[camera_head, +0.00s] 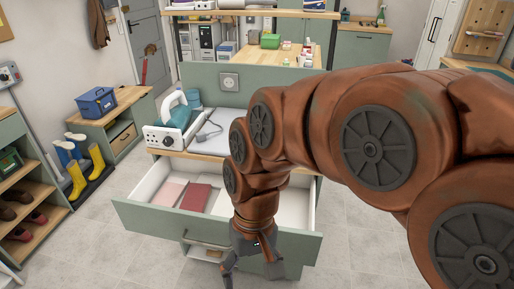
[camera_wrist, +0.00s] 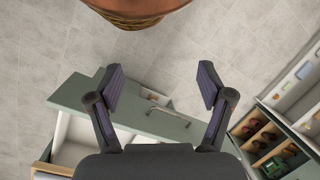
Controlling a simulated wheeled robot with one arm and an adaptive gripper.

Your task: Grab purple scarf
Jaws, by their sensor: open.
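I cannot make out a purple scarf in either view. An open drawer (camera_head: 170,220) with a green front holds a folded pale pink cloth (camera_head: 168,193) and a folded dark red cloth (camera_head: 196,197) on its left side. My gripper (camera_head: 252,274) is open and empty, in front of the drawer's right part in the head view. My arm hides some of the drawer's right side. In the wrist view, the two fingers of my gripper (camera_wrist: 162,85) are wide apart, with the drawer's front and handle (camera_wrist: 167,112) beyond them.
A white and teal appliance (camera_head: 172,128) stands on the counter above the drawer. A blue box (camera_head: 96,102) sits on a low cabinet, with yellow boots (camera_head: 76,180) beside it. A shoe shelf (camera_head: 32,225) stands at left. Tiled floor before the drawer is clear.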

